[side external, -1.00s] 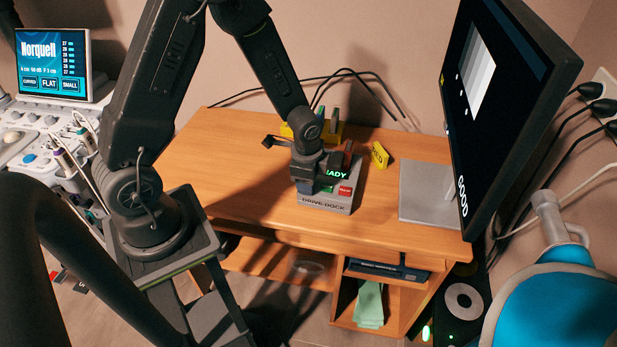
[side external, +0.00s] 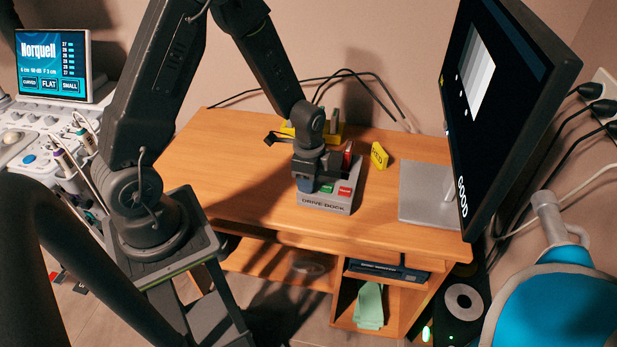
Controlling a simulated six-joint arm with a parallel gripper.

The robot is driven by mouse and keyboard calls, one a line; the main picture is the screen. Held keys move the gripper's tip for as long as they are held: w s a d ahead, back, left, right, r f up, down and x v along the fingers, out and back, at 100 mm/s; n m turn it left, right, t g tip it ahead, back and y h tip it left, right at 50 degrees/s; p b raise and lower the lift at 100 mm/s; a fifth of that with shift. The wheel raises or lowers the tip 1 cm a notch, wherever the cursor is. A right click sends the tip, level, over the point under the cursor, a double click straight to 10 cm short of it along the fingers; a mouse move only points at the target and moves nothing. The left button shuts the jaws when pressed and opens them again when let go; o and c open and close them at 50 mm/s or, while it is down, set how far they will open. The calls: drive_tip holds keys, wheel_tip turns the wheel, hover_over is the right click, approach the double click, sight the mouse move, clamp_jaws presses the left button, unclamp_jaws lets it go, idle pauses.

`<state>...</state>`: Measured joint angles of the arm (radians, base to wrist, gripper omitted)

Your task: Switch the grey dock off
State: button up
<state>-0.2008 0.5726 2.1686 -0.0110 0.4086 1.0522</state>
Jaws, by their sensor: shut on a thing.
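The grey dock (side external: 325,203), marked DRIVE DOCK, stands on the wooden desk in the side external view. Blue, green and red patches show on it, and a red upright piece (side external: 347,158) stands at its back right. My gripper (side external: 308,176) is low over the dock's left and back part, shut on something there. The part between its fingers is hidden by the gripper itself, so I cannot tell its shape. No lit READY text shows on the dock.
A yellow block marked RED (side external: 379,155) stands right of the dock. A yellow holder (side external: 335,131) is behind my gripper. A large monitor (side external: 505,110) reading GOOD stands at the right on a grey base (side external: 425,195). The desk's left part (side external: 210,160) is clear.

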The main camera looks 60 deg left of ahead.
drive_tip(key=o, duration=0.9)
drive_tip(key=shift+r, duration=0.1)
wheel_tip(320, 180, up, 14)
drive_tip(key=shift+f, duration=0.15)
drive_tip(key=s+d+r+n+t, duration=0.2)
drive_tip(key=s+r+n, duration=0.1)
drive_tip(key=s+r, duration=0.1)
drive_tip(key=s+d+r+n+t, duration=0.2)
drive_tip(key=s+r+n, duration=0.1)
drive_tip(key=s+r, duration=0.2)
drive_tip(key=s+d+r+n+t, duration=0.1)
drive_tip(key=s+d+r+n, duration=0.2)
drive_tip(key=s+r, duration=0.1)
drive_tip(key=shift+s+r+n+t, duration=0.15)
drive_tip(key=shift+s+t, duration=0.05)
drive_tip(key=shift+s, duration=0.2)
drive_tip(key=shift+s+r+n+t, duration=0.1)
drive_tip(key=shift+s+n+t, duration=0.1)
drive_tip(key=shift+s, duration=0.2)
